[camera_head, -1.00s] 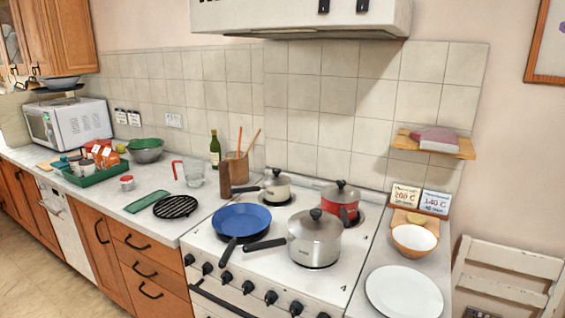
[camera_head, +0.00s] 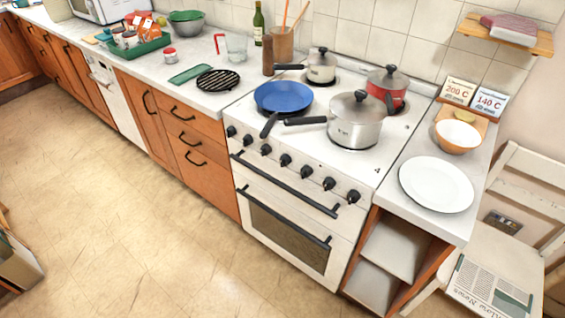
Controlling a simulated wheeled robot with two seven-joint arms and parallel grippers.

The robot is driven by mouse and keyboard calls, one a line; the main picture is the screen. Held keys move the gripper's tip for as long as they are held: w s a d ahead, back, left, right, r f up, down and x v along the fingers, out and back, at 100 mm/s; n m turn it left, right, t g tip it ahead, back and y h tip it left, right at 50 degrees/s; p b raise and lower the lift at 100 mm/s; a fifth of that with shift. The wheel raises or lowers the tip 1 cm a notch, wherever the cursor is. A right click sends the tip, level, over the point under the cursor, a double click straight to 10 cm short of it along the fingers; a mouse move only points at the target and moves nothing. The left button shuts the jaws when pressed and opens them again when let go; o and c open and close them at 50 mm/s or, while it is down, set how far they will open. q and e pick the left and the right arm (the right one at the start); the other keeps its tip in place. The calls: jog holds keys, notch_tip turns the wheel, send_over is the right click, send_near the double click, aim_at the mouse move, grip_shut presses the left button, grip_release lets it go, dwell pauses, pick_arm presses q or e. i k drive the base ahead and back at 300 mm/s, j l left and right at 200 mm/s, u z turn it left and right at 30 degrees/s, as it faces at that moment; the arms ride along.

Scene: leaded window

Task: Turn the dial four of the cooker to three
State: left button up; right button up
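The white cooker (camera_head: 255,181) stands in the middle of the view, facing front left. A row of several black dials runs along its front panel. Counted from the left, the fourth dial (camera_head: 285,160) is near the middle of the row; its setting is too small to read. On the hob are a blue frying pan (camera_head: 283,96), a large lidded steel saucepan (camera_head: 355,123), a smaller steel pan (camera_head: 321,68) and a red lidded pot (camera_head: 387,84). A small dark mark like a 4 shows at the hob's right front. Neither of my grippers is in view.
The frying pan's handle (camera_head: 270,124) points toward the front edge above the dials. Oven door handles (camera_head: 284,184) stick out below them. A white plate (camera_head: 436,185) is on the right counter, a chair (camera_head: 490,265) beyond. The floor (camera_head: 150,220) in front is clear.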

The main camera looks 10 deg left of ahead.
aim_at(285, 160)
jog(key=j+z, duration=0.1)
jog(key=z, duration=0.35)
jog(key=i+j+z, duration=0.2)
jog(key=j, duration=0.35)
jog(key=j+z, duration=0.25)
jog(key=j, duration=0.35)
jog(key=i+j+z, duration=0.2)
jog(key=j, duration=0.4)
jog(key=k+l, duration=0.05)
jog(key=k, duration=0.05)
